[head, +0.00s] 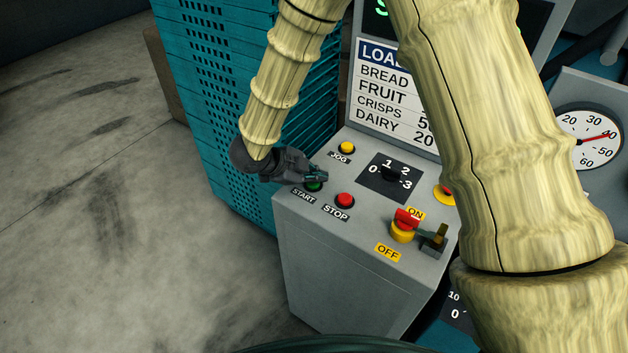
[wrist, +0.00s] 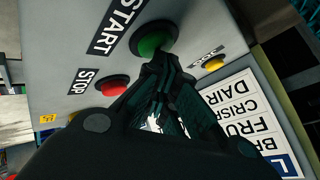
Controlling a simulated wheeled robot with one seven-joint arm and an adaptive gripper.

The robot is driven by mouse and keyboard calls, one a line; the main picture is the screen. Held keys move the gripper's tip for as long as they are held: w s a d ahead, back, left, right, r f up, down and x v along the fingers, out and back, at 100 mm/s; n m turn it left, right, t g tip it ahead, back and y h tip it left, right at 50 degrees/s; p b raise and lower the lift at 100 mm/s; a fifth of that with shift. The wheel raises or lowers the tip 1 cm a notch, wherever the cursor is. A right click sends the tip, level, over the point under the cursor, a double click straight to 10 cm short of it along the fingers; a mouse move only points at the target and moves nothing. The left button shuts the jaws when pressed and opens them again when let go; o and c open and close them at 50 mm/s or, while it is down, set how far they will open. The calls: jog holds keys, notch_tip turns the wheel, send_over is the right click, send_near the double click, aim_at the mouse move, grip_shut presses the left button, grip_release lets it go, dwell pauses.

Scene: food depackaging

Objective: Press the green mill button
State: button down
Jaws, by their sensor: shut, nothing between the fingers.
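The green button (wrist: 154,42), labelled START, is on the grey control panel (head: 340,266). In the head view only a sliver of the green button (head: 314,187) shows below my gripper (head: 322,175). My gripper is shut and empty. In the wrist view the closed fingertips (wrist: 162,62) are at the lower edge of the green button, overlapping it in the picture. I cannot tell whether they touch it or whether it is pushed in.
A red STOP button (head: 344,200) is just right of START, and a yellow JOG button (head: 347,147) is behind. Stacked teal crates (head: 226,90) stand behind the panel, close to my arm.

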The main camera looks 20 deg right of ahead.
aim_at(316, 185)
dwell(0.4)
jog(key=shift+r+p, duration=0.8)
jog(key=shift+r, duration=0.1)
notch_tip(316, 185, up, 5)
jog(key=p, duration=0.4)
dwell(0.9)
